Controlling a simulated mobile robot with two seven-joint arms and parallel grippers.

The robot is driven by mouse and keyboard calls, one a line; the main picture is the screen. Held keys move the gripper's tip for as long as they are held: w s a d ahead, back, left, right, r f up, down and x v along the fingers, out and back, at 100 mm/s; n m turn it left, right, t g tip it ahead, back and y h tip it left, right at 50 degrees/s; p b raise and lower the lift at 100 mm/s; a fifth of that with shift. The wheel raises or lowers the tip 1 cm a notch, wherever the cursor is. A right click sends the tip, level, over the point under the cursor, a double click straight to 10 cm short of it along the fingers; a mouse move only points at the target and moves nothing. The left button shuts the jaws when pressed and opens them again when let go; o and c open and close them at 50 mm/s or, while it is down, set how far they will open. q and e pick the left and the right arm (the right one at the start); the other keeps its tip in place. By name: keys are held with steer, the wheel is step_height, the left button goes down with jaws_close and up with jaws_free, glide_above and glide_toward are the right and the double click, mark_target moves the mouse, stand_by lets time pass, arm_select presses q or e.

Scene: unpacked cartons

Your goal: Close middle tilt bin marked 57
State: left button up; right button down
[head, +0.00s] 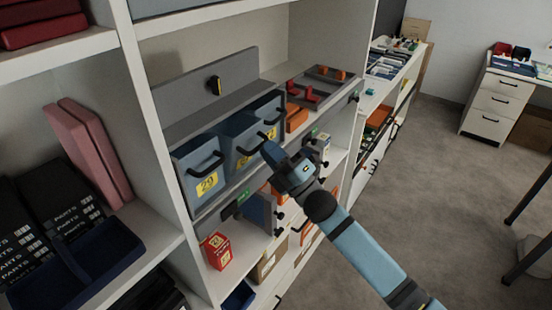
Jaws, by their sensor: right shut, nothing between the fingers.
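A row of three blue-grey tilt bins stands on the shelf in the head view. The middle bin (233,138) has a dark bar handle on its front, and its yellow label is partly hidden, so I cannot read its number. The left bin (190,165) has a yellow label that looks like 29. The right bin (265,103) also has a dark handle. My right gripper (270,152) is shut and empty, with its tip close to the front of the middle bin, right of its handle. I cannot tell whether it touches. My left gripper is not in view.
A grey tray with red and orange parts (312,92) lies right of the bins. Below, a red box (217,251) stands on the lower shelf. The shelf's white upright (150,110) is at the left. Open floor (430,190) lies to the right.

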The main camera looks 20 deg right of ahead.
mark_target(251, 130)
steer(key=shift+x, duration=1.75)
steer(key=shift+w, duration=0.1)
